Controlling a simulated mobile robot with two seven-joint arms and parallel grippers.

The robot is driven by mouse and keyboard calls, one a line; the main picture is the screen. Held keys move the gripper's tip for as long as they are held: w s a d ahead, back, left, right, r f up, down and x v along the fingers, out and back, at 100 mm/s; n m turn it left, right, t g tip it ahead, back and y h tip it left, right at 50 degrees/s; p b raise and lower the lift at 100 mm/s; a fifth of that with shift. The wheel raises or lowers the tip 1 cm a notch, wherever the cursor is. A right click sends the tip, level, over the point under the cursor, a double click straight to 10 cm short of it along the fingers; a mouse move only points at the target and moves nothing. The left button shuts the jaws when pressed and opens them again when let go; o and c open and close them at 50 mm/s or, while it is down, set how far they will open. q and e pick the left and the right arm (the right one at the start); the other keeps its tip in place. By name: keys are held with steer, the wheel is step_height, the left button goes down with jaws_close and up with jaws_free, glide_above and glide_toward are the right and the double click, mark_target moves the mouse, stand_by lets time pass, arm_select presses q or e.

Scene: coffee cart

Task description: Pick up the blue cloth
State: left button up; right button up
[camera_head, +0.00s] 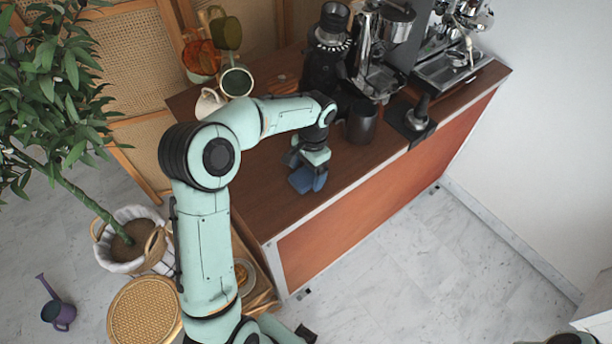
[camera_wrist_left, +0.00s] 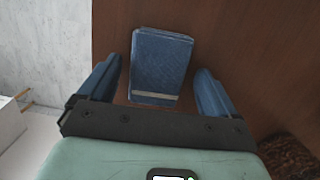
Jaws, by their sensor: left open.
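The blue cloth (camera_wrist_left: 160,62) is a folded rectangle with a pale stripe near its lower end, lying on the brown wooden counter (camera_wrist_left: 255,60). In the left wrist view it lies between the two blue fingers of my left gripper (camera_wrist_left: 159,68), with a gap on each side. The gripper is open and empty. In the head view my left gripper (camera_head: 309,172) is low over the counter near its front edge. There the cloth is hard to tell from the blue fingers. My right gripper is not in view.
A dark cup (camera_head: 361,121) stands behind my left gripper, with a coffee grinder (camera_head: 328,55) further back. A tamper (camera_head: 418,110) on a black mat is to the right. A white cup (camera_head: 209,103) stands at the back left.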

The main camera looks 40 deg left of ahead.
arm_select(q)
steer(key=shift+f, duration=0.25)
stand_by(0.3)
steer(key=c, duration=1.1)
steer(key=shift+c, duration=0.2)
